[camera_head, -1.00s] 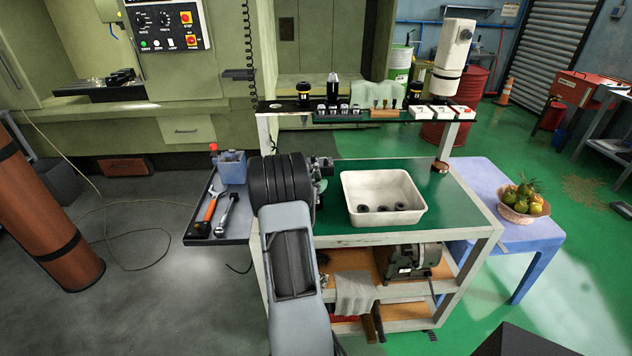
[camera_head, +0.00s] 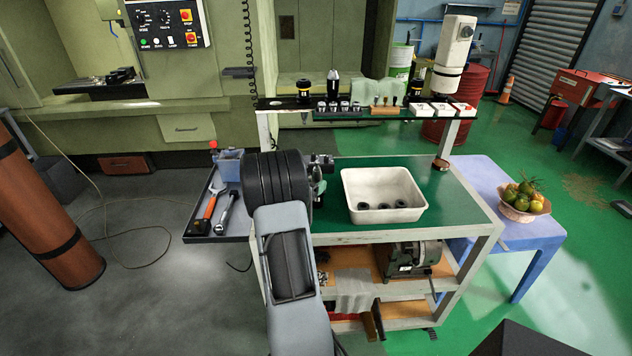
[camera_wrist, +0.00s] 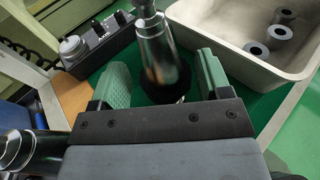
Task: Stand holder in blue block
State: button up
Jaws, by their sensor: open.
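A shiny metal holder (camera_wrist: 166,60) with a dark lower part shows in the wrist view. It stands between the two green fingers of my gripper (camera_wrist: 160,82), with a visible gap on each side. My gripper is open. In the head view my own arm hides most of the gripper and the holder. The blue block (camera_head: 230,168) sits at the back of the grey side tray, left of my arm, with a red-topped item at its upper left. A blue surface at the left edge of the wrist view may be this block; I cannot tell.
A white bin (camera_head: 385,215) with several dark rings stands on the green cart top, right of my arm. A raised shelf (camera_head: 290,107) with tools runs behind. The side tray (camera_head: 222,236) holds wrenches. A black fixture (camera_wrist: 100,42) with a silver knob is near the gripper.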

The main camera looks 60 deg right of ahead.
jog(key=w+a+r+n+t+y+b, duration=0.15)
jog(key=w+a+n+t+y, duration=0.25)
jog(key=a+n, duration=0.6)
jog(key=w+a+r+n+t+y, duration=0.3)
jog(key=w+a+n+t, duration=0.2)
jog(key=a+n, duration=0.5)
jog(key=w+a+r+n+t+y, duration=0.35)
jog(key=a+n, duration=0.35)
jog(key=a, duration=0.5)
jog(key=s+a+f+n+g+y, duration=0.1)
jog(key=s+a+n+y, duration=0.25)
jog(key=a+n, duration=0.45)
jog(key=s+a+f+n+g+y, duration=0.1)
jog(key=s+a+n+g+y, duration=0.2)
jog(key=a+n, duration=0.45)
jog(key=s+f+n+g, duration=0.1)
jog(key=s+n+g, duration=0.2)
jog(key=s+n, duration=0.9)
jog(key=shift+f+n+h, duration=0.2)
jog(key=shift+n+h, duration=0.15)
jog(key=shift+h, duration=0.05)
jog(key=shift+w+a, duration=0.1)
jog(key=shift+c, duration=1)
